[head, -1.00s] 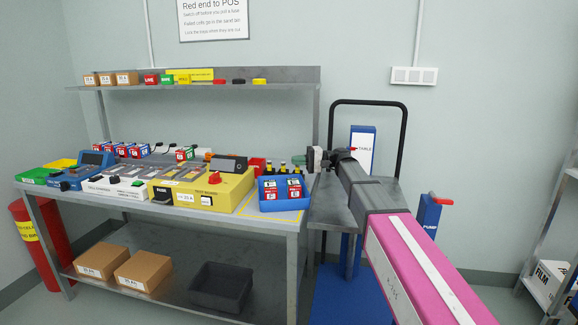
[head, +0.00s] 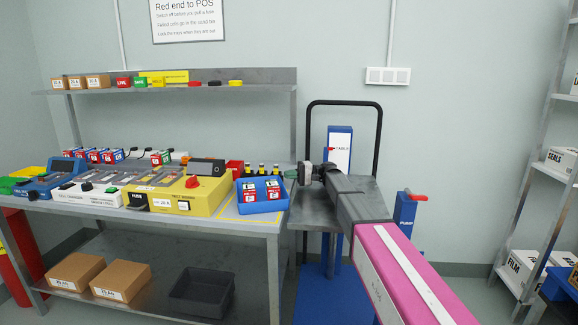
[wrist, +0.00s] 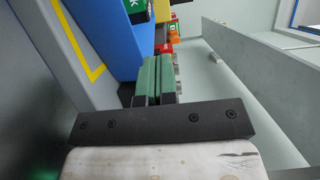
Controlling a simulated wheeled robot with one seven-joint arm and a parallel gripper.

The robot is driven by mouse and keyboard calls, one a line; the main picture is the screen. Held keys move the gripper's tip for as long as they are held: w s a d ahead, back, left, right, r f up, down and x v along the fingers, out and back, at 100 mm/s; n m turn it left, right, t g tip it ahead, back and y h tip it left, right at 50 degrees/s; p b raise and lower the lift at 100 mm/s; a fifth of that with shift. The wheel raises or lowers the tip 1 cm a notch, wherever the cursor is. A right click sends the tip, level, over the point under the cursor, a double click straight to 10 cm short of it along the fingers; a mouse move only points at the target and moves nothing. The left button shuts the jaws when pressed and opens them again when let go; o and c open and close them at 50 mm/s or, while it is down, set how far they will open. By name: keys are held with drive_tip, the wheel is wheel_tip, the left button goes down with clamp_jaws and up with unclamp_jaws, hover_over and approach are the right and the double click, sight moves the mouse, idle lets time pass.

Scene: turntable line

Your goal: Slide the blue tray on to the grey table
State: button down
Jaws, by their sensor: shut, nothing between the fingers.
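The blue tray (head: 262,208) stands at the right end of the workbench, on a yellow-outlined area. It holds several small red, white and green boxes. The grey table (head: 312,209) is the top of a lift trolley just right of the bench. My gripper (head: 291,173) is at the tray's far right corner, above the line between bench and table. In the wrist view its green fingers (wrist: 155,80) are shut together with nothing between them. The tray's blue side (wrist: 108,35) shows close beside them; whether they touch it I cannot tell.
A yellow tester (head: 188,194) stands left of the tray, and several dark bottles (head: 262,168) stand behind it. The trolley has a black handle (head: 378,150) and a blue pump (head: 404,222) with a red lever. The visible table top is bare under my arm.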

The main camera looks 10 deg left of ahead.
drive_tip(key=shift+f, duration=0.6)
drive_tip(key=shift+s+f, duration=0.2)
drive_tip(key=shift+s+a, duration=0.2)
drive_tip(key=shift+s, duration=0.05)
drive_tip(key=shift+s, duration=0.1)
drive_tip(key=s, duration=0.1)
drive_tip(key=s+a, duration=0.1)
drive_tip(key=s, duration=0.1)
drive_tip(key=shift+s+a, duration=0.25)
drive_tip(key=shift+a, duration=0.05)
drive_tip(key=shift+w, duration=0.2)
